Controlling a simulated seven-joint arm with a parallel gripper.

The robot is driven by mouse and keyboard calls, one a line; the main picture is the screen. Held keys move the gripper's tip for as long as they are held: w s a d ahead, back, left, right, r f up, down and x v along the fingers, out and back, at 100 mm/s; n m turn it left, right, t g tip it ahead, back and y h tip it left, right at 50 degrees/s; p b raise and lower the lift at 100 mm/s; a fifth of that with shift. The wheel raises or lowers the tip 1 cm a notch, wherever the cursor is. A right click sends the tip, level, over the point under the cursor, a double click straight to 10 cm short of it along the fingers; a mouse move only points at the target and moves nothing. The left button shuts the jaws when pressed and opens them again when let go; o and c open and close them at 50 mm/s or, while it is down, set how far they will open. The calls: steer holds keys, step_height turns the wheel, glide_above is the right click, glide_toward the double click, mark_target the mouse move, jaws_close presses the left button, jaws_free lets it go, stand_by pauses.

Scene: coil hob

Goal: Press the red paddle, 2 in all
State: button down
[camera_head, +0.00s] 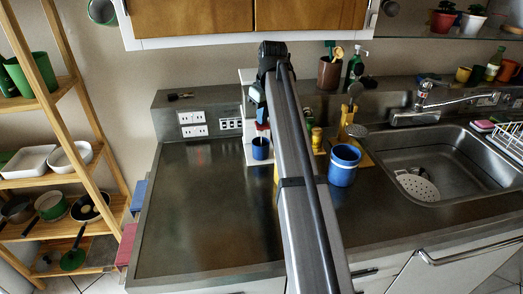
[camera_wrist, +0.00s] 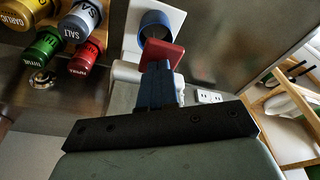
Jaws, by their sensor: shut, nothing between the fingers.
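The red paddle (camera_wrist: 165,54) shows in the wrist view, in front of a white dispenser (camera_wrist: 132,40). A small part of the paddle shows in the head view (camera_head: 262,126), below my gripper. My gripper (camera_wrist: 157,68) is shut and empty, its blue fingers pointing at the paddle. The fingertips overlap the paddle's near edge in the wrist view; I cannot tell if they touch. A blue cup (camera_head: 261,148) stands below the paddle on the dispenser's base, and its rim shows in the wrist view (camera_wrist: 157,22). My arm hides part of the dispenser in the head view.
A larger blue cup (camera_head: 344,166) stands on the counter right of my arm. Several spice jars (camera_wrist: 75,27) show at the wrist view's left. The sink (camera_head: 438,165) is at the right. The counter left of the dispenser (camera_head: 195,215) is clear, with wall sockets (camera_head: 193,124) behind.

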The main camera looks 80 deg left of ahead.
steer(key=shift+r, duration=0.15)
steer(key=shift+a+v, duration=0.2)
steer(key=shift+v, duration=1)
steer(key=shift+s, duration=0.1)
steer(key=shift+d+x, duration=0.2)
steer(key=shift+x, duration=1.1)
steer(key=shift+a+v, duration=0.2)
steer(key=shift+v, duration=1.05)
steer(key=shift+r, duration=0.1)
steer(key=shift+s+a+v, duration=0.1)
steer(key=shift+a+v, duration=0.05)
steer(key=shift+v, duration=0.65)
steer(key=shift+s+a+v, duration=0.1)
steer(key=shift+a+v, duration=0.05)
steer(key=shift+v, duration=0.7)
steer(key=shift+s+a+v, duration=0.1)
steer(key=shift+a+v, duration=0.05)
steer(key=shift+v, duration=0.65)
